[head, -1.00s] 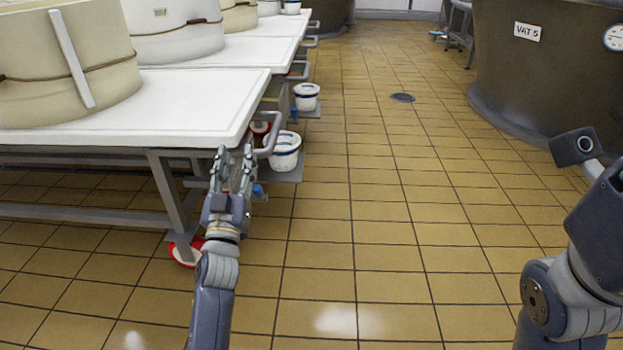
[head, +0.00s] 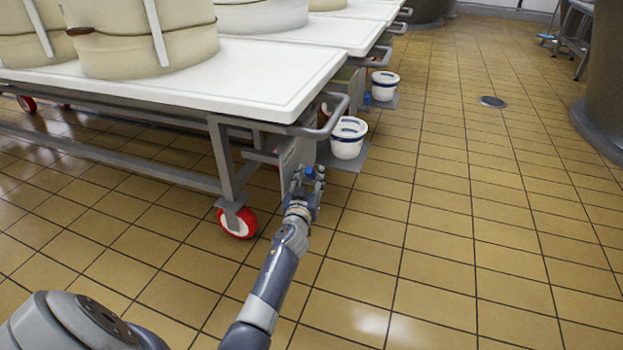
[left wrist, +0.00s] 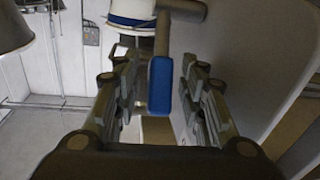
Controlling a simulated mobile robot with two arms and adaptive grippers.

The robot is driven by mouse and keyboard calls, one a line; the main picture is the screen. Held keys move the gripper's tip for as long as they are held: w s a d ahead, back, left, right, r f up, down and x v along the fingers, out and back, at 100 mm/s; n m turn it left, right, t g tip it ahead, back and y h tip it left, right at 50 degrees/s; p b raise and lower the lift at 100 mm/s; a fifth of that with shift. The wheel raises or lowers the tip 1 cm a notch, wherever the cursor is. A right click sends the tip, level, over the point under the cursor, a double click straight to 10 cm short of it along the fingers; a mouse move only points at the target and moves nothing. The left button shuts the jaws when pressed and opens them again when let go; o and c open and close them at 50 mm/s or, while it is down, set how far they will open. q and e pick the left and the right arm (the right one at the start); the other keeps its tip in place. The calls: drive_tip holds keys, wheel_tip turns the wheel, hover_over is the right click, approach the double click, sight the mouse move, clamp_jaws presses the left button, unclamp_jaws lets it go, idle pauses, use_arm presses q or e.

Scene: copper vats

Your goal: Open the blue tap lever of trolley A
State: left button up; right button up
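The blue tap lever (head: 309,172) sits low at the near end of the white-topped trolley (head: 250,75), below its handle. Whether this is trolley A cannot be told, as no label is readable. In the left wrist view the blue lever (left wrist: 160,85) hangs from a grey tap stem (left wrist: 163,35). My left gripper (head: 308,181) is open around the lever, one finger on each side. Gaps show between the lever and both fingers in the left wrist view. My right gripper is out of view.
A white bucket with blue bands (head: 348,138) stands on a low grey plate just beyond the tap. A red-rimmed wheel (head: 237,222) is left of my left forearm. Another bucket (head: 384,85) stands farther back.

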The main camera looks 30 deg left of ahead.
use_arm(q)
drive_tip(key=shift+w+a, duration=0.3)
drive_tip(key=shift+w, duration=0.35)
clamp_jaws()
drive_tip(key=shift+r, duration=0.1)
